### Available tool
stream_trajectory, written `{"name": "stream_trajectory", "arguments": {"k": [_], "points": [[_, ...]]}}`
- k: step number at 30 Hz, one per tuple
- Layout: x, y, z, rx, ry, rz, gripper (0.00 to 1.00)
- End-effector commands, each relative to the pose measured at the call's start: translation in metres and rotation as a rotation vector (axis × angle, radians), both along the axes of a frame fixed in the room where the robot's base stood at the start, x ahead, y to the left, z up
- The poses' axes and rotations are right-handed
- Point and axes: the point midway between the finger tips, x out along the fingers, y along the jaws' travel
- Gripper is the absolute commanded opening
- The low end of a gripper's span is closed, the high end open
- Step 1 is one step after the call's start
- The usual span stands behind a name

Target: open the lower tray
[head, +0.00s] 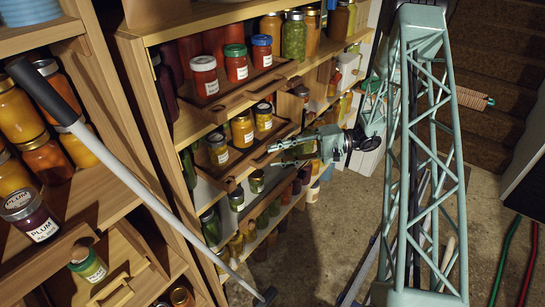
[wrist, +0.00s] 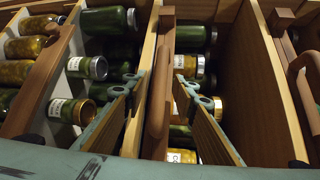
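The lower tray (head: 234,170) is a wooden tray in the middle shelf unit, holding several jars with orange contents, and it sits below the upper tray (head: 230,108). Its long brown handle (wrist: 157,95) runs upright in the sideways wrist view. My gripper (head: 272,155) points left at the front of this tray in the head view. In the wrist view, the fingers of my gripper (wrist: 160,85) are apart, one on each side of the handle. A gap seems to show on both sides; contact cannot be told. In the head view the fingers partly hide the handle.
Jars with red, green and blue lids (head: 236,64) stand on the upper tray. Its curved handle (wrist: 292,70) is at the right of the wrist view. More jars fill the shelves around. A grey pole (head: 160,195) crosses the left foreground. The floor (head: 318,240) in front is clear.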

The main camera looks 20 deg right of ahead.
Motion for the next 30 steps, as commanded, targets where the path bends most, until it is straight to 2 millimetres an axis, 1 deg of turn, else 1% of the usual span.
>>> {"name": "stream_trajectory", "arguments": {"k": [3, 6, 17, 18, 20, 26, 30], "points": [[0.002, 0.009, -0.002, -0.001, 0.000, 0.002, 0.26], [0.003, 0.013, -0.002, -0.001, 0.000, 0.001, 0.26], [0.004, 0.015, -0.002, 0.000, 0.000, 0.000, 0.26], [0.004, 0.015, -0.002, 0.000, 0.000, 0.001, 0.25], [0.004, 0.015, -0.002, 0.000, 0.000, 0.001, 0.19], [0.004, 0.015, -0.002, 0.000, 0.000, 0.001, 0.01], [0.004, 0.015, -0.002, 0.000, 0.000, 0.001, 0.00]]}}
